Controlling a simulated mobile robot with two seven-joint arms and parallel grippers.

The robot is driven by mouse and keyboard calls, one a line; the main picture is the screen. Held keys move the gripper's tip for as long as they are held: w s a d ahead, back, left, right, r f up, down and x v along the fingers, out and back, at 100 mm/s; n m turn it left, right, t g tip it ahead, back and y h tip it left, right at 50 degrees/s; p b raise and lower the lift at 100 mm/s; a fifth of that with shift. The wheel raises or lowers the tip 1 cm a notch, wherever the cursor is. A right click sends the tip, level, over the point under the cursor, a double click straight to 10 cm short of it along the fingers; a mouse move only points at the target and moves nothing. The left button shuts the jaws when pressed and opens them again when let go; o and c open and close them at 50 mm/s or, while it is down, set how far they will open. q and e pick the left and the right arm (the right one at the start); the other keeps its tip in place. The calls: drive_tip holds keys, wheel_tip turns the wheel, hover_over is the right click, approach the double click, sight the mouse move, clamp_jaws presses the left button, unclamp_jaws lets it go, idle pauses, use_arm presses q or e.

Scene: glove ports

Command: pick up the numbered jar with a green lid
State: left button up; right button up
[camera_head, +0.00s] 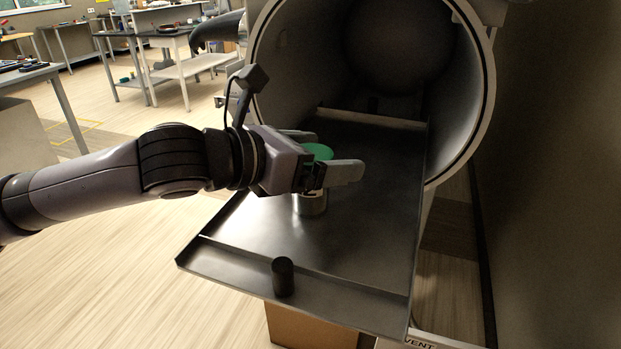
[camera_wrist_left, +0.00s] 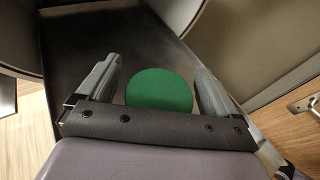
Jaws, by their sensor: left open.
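The jar (camera_head: 311,203) stands upright on the dark metal tray (camera_head: 355,240). Its green lid (camera_head: 318,151) is partly covered by my left gripper, and any number on the jar is hidden or too small to read. My left gripper (camera_head: 335,155) is open, with one finger on each side of the lid. In the left wrist view, the green lid (camera_wrist_left: 160,91) sits between the two fingers (camera_wrist_left: 158,85), with a small gap visible on each side. My right gripper is not in view.
The tray extends from a large round metal chamber opening (camera_head: 486,90). A short dark cylindrical knob (camera_head: 283,276) stands near the tray's front edge. A cardboard box (camera_head: 310,328) is below the tray. Workbenches (camera_head: 180,65) stand far back at left.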

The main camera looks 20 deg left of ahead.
use_arm(q)
drive_tip(key=c, duration=1.1)
drive_tip(key=shift+r, duration=0.15)
